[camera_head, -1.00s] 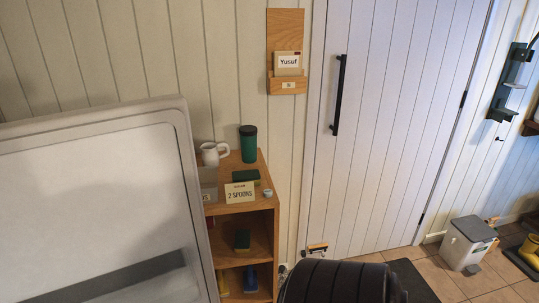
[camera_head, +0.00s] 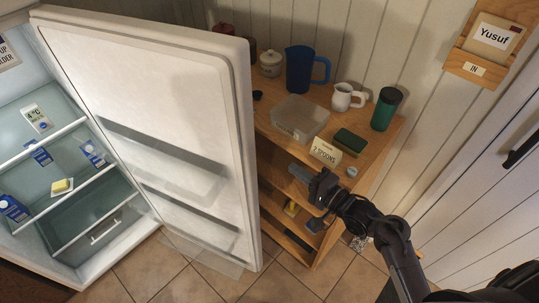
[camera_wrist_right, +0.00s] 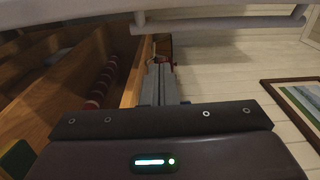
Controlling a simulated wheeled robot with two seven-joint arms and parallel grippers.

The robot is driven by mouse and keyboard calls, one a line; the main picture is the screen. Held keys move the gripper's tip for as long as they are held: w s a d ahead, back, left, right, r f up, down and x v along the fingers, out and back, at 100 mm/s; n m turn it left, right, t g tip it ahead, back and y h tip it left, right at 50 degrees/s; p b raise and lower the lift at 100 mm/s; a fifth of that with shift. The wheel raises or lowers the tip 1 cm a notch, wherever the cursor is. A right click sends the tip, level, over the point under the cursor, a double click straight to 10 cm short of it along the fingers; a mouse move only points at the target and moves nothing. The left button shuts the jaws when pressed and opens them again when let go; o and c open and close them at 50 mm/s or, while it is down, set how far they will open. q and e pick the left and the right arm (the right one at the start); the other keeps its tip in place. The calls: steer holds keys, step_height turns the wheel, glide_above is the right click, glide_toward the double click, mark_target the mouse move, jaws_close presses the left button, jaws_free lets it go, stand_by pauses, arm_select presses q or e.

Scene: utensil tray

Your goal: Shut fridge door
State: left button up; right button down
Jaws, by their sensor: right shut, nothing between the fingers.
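The fridge door (camera_head: 185,110) stands wide open, its inner side with two shelves facing me. The fridge (camera_head: 50,150) is at the left, with cartons and a yellow block on its shelves. My right gripper (camera_head: 302,174) is shut and empty, to the right of the door's free edge and in front of the wooden shelf unit. A gap shows between it and the door in the head view. In the right wrist view the shut fingers (camera_wrist_right: 158,85) point ahead between wooden boards and a pale wall. My left gripper is not in view.
The wooden shelf unit (camera_head: 380,150) stands right of the door, with a blue jug (camera_head: 300,70), clear box (camera_head: 300,117), white pitcher (camera_head: 346,97) and green tumbler (camera_head: 385,108) on top. Tiled floor (camera_head: 180,285) is free in front of the door.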

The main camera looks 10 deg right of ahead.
steer(key=w+a+p, duration=0.4)
steer(key=w+a, duration=0.1)
steer(key=a, duration=0.3)
steer(key=shift+r, duration=0.25)
stand_by(0.4)
